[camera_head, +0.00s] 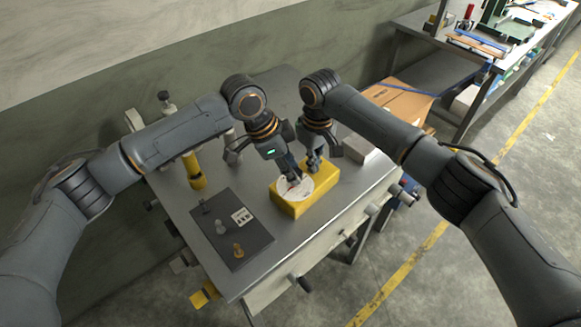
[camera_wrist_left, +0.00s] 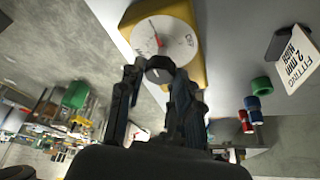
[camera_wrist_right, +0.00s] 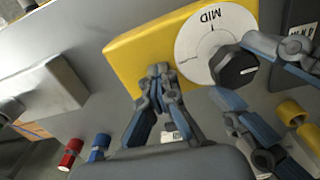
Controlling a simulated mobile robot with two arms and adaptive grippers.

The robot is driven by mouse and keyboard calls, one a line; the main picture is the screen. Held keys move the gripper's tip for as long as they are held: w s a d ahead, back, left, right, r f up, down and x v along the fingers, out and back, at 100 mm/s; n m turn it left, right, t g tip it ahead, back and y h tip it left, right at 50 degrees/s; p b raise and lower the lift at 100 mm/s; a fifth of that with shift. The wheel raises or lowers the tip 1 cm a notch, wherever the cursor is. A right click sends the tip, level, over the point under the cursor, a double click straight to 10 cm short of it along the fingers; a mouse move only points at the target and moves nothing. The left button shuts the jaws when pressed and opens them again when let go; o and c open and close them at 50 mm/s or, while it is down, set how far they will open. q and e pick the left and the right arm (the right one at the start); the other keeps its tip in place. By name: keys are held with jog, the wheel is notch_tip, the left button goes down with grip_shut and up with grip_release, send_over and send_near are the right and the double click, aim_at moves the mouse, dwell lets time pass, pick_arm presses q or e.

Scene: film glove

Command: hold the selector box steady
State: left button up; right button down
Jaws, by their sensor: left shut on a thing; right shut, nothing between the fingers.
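The yellow selector box (camera_head: 302,200) lies on the metal table with a white round dial (camera_head: 283,188) on its top. The dial reads MID in the right wrist view (camera_wrist_right: 208,35), and a red pointer mark shows in the left wrist view (camera_wrist_left: 157,40). My left gripper (camera_head: 291,178) is shut on the black knob (camera_wrist_left: 159,70) at the dial's centre, which also shows in the right wrist view (camera_wrist_right: 235,68). My right gripper (camera_wrist_right: 160,88) is shut and empty, its fingertips at the box's yellow top beside the dial; whether they touch is unclear. The arms hide part of the box.
A dark mat (camera_head: 222,252) with fittings and a label card (camera_head: 242,215) lies to the left of the box. A yellow cylinder (camera_head: 194,172) stands behind the mat. A pale block (camera_head: 367,150) sits right of the box. Bare tabletop lies in front of it.

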pick_arm(q)
jog(key=shift+s+d+f, duration=0.1)
jog(key=shift+s+d, duration=0.15)
pick_arm(e)
jog(key=shift+f, duration=0.35)
pick_arm(q)
jog(key=o, duration=1.2)
jog(key=shift+c, duration=0.2)
pick_arm(e)
jog(key=shift+s+d, duration=0.1)
pick_arm(q)
jog(key=shift+w, duration=0.1)
jog(key=shift+a, duration=0.1)
jog(key=shift+a+r, duration=0.1)
jog(key=shift+r, duration=0.25)
jog(key=v, duration=1.1)
jog(key=shift+r, duration=0.2)
